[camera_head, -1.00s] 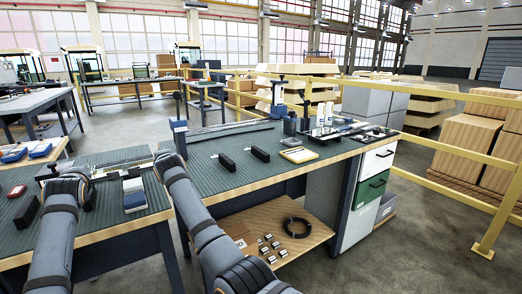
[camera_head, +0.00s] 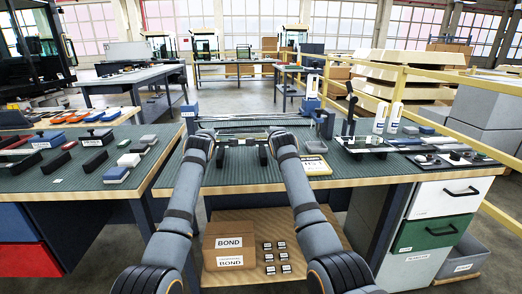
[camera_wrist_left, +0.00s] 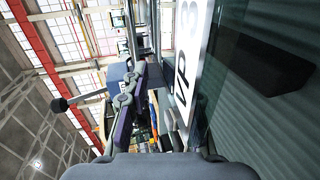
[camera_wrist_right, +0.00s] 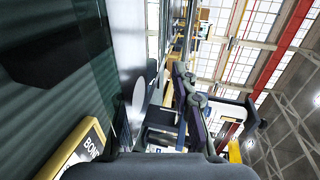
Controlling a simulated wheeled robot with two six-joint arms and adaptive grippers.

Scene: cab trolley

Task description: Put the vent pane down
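The vent pane (camera_head: 240,142) is a thin flat pane spanning between my two grippers over the middle bench. In the left wrist view its glass and white "VP 3" label (camera_wrist_left: 188,62) are close, with the ribbed mat showing past it. My left gripper (camera_head: 212,138) is shut on its left end; my right gripper (camera_head: 272,136) is shut on its right end. The fingertips are partly hidden in all views. Two black blocks (camera_head: 221,158) (camera_head: 262,156) stand on the mat below the pane. Whether the pane touches them is unclear.
A yellow-framed tray (camera_head: 315,165) lies right of my right gripper. White bottles (camera_head: 379,119) and a dark stand are further right. A side bench (camera_head: 60,185) with several blocks is at left. A yellow rail runs behind.

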